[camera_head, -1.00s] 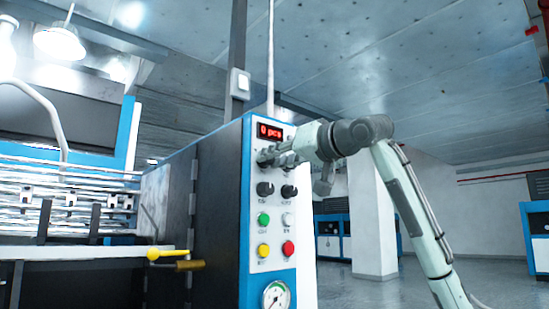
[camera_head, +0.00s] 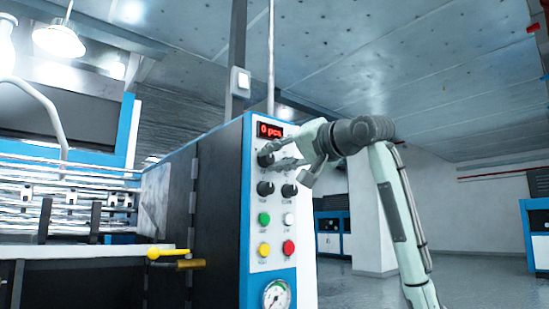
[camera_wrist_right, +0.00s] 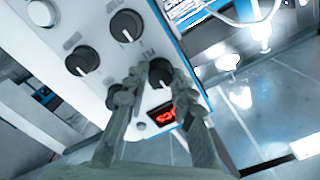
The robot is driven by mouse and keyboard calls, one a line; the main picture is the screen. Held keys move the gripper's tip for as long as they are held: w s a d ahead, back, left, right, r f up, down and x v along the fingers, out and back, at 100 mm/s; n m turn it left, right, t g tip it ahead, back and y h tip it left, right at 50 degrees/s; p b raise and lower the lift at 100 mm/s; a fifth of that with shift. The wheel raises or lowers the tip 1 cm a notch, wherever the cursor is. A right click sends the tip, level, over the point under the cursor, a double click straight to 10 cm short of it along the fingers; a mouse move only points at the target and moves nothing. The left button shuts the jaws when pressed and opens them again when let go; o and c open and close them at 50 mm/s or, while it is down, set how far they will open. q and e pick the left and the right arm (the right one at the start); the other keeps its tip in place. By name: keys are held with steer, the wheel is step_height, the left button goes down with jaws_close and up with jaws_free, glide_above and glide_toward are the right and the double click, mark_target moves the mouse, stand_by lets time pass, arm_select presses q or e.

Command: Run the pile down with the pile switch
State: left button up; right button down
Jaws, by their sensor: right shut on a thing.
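The control panel (camera_head: 276,215) stands upright on the machine's side. At its top is a red display (camera_head: 270,130) reading "0 pcs". Just below is the upper left dark knob (camera_head: 265,159); it also shows in the right wrist view (camera_wrist_right: 160,72). I cannot read the labels to tell which control is the pile switch. My right gripper (camera_head: 277,155) reaches in from the right and is shut on this knob, one finger on each side in the right wrist view (camera_wrist_right: 158,78). Its left finger partly hides the upper right knob there. My left gripper is out of view.
Two more dark knobs (camera_head: 265,188) sit below, then a green button (camera_head: 264,219), a white button, a yellow button and a red button (camera_head: 288,248). A gauge (camera_head: 276,295) is at the bottom. A yellow-knobbed lever (camera_head: 154,253) sticks out left. Floor right of the panel is open.

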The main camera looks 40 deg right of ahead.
stand_by(0.3)
steer(key=c, duration=1.3)
jaws_free()
steer(key=shift+o, duration=0.2)
steer(key=shift+s, duration=0.1)
steer(key=s+d, duration=0.1)
steer(key=s, duration=1)
steer(key=shift+s, duration=0.4)
